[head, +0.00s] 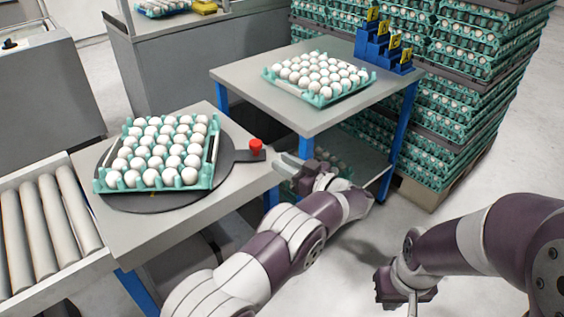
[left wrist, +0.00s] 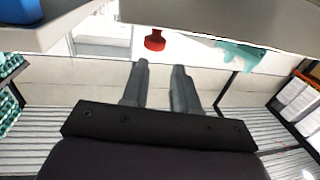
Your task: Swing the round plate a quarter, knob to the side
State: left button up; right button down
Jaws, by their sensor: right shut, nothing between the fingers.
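The round plate (head: 150,200) is a dark disc on the grey table at left, and a tray of white eggs (head: 207,178) sits on it. Its arm sticks out to the right and carries a red knob (head: 256,147) near the table's right edge. The knob also shows in the left wrist view (left wrist: 155,40), beyond the fingertips. My left gripper (head: 281,163) is just right of the knob and apart from it. Its fingers (left wrist: 161,66) are open with nothing between them. My right gripper (head: 412,304) hangs at lower right, shut and empty, far from the plate.
A second table (head: 230,77) behind holds another egg tray (head: 330,97) and a blue stepped stand (head: 378,50) with yellow tags. Tall stacks of egg trays (head: 465,75) stand at right. A roller conveyor (head: 45,225) adjoins the plate's table at left.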

pick_arm(q)
jog(key=a+r+n, duration=0.1)
jog(key=a+r, duration=0.2)
jog(key=a, duration=0.1)
jog(key=w+a+r+n+g+y+p, duration=0.1)
jog(key=a+r, duration=0.3)
jog(key=a+r+n+g+y, duration=0.1)
jog(key=a+r, duration=0.2)
jog(key=a, duration=0.1)
jog(key=shift+w+a+r+p, duration=0.15)
jog(key=shift+w+r+p, duration=0.15)
jog(key=shift+w+r, duration=0.05)
grip_shut()
jog(key=a+r+m+t+h+p, duration=0.3)
jog(key=a+r+m+t, duration=0.8)
jog(key=a+r, duration=0.45)
jog(key=m+g+h, duration=0.7)
jog(key=m+h, duration=1.1)
jog(key=m, duration=0.7)
send_near(253, 150)
jog(key=b+x, duration=0.1)
jog(key=x, duration=0.4)
jog(key=shift+a+f, duration=0.1)
jog(key=shift+f, duration=0.15)
jog(key=shift+w+d, duration=0.25)
jog(key=shift+w, duration=0.4)
